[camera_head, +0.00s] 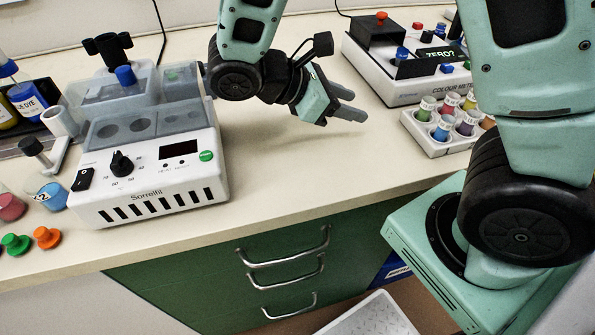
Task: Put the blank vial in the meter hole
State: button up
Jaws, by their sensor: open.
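The colour meter (408,88) is a white box at the back right, with a lit display (440,53) reading "ZERO?". I cannot make out its hole clearly. A white rack (424,140) in front of the meter holds several small labelled vials (441,130) with coloured contents or tops. Their labels are too small to read, so I cannot tell which is the blank vial. My gripper (349,103) is open and empty, above the bench left of the rack and the meter. Its fingers point right, with a gap to both.
A white heating unit (152,178) marked "Sorrelfil" stands at left, with a clear cover. Bottles and coloured caps (47,236) lie at the far left. The bench (290,170) between heater and rack is clear. Green drawers (235,285) are below; my arm blocks the right side.

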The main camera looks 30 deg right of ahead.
jog(key=s+a+m+y, duration=0.1)
jog(key=s+a+y, duration=0.1)
jog(key=a, duration=0.1)
jog(key=s+a+m+y, duration=0.1)
jog(key=s+a+y, duration=0.2)
jog(key=s+a+f+m+y, duration=0.1)
jog(key=s+a+y, duration=0.1)
jog(key=a, duration=0.1)
jog(key=shift+s+a+t, duration=0.25)
jog(key=shift+s+t, duration=0.05)
jog(key=shift+t, duration=0.1)
jog(key=s+a+m+y, duration=0.1)
jog(key=a, duration=0.1)
jog(key=s+a+r+m+t+y, duration=0.1)
jog(key=a+y, duration=0.1)
jog(key=a, duration=0.1)
jog(key=s+a+m+t+y, duration=0.1)
jog(key=a+y, duration=0.1)
jog(key=a, duration=0.1)
jog(key=shift+s+r+m, duration=0.3)
jog(key=shift+s, duration=0.1)
jog(key=shift+r, duration=0.1)
notch_tip(320, 180, up, 6)
jog(key=p, duration=0.5)
jog(key=shift+d+f+p, duration=0.1)
jog(key=shift+f+p, duration=0.1)
jog(key=shift+p, duration=0.15)
